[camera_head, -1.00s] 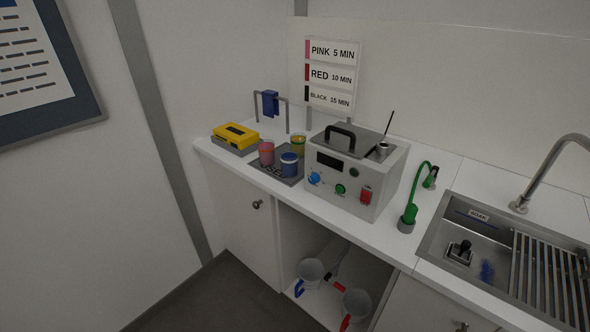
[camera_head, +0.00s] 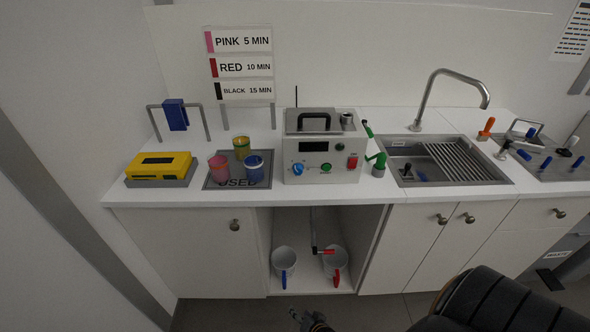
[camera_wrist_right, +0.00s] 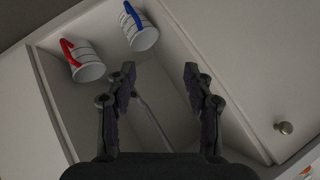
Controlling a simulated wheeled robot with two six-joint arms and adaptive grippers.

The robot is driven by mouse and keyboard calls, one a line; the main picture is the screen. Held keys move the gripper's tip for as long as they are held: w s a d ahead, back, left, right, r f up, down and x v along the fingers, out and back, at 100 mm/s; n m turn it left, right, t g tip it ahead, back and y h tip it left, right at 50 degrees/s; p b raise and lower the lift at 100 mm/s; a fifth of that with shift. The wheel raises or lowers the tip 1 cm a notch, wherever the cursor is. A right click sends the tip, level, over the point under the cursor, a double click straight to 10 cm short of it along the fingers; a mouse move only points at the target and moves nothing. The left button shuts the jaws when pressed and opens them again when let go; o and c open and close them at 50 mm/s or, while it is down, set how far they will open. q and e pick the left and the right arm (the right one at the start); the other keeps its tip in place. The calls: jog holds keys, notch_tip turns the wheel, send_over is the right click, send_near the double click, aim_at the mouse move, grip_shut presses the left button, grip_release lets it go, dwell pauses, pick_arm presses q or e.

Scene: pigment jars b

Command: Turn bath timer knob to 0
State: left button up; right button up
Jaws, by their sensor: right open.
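The bath unit (camera_head: 322,148) is a grey box with a black handle, standing on the white counter in the head view. Its front has a blue knob (camera_head: 298,169) at the left, a green knob (camera_head: 326,168) and a red switch (camera_head: 352,162). The display (camera_head: 314,146) is dark. I cannot tell which knob is the timer, nor read its setting. My right gripper (camera_head: 308,320) is low at the bottom edge, well below the counter. In the right wrist view my right gripper (camera_wrist_right: 159,72) is open and empty, facing the open cupboard. My left gripper is not in view.
Two mugs (camera_head: 284,260) (camera_head: 334,257) sit in the cupboard.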

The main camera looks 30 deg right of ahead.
jog(key=w+r+m+t+h+p, duration=0.1)
jog(key=w+r+m+t, duration=0.1)
jog(key=w+r+m, duration=0.3)
jog(key=w+r+t, duration=0.1)
jog(key=w+r, duration=0.2)
jog(key=r, duration=0.5)
jog(key=m+t+h+p, duration=0.3)
jog(key=m+h, duration=0.5)
jog(key=m, duration=1.1)
send_near(298, 172)
jog(key=shift+n, duration=0.3)
jog(key=p+x, duration=0.2)
jog(key=x, duration=0.5)
jog(key=shift+w+d, duration=0.25)
jog(key=shift+w, duration=0.05)
jog(key=shift+w+d, duration=0.3)
jog(key=shift+w, duration=0.25)
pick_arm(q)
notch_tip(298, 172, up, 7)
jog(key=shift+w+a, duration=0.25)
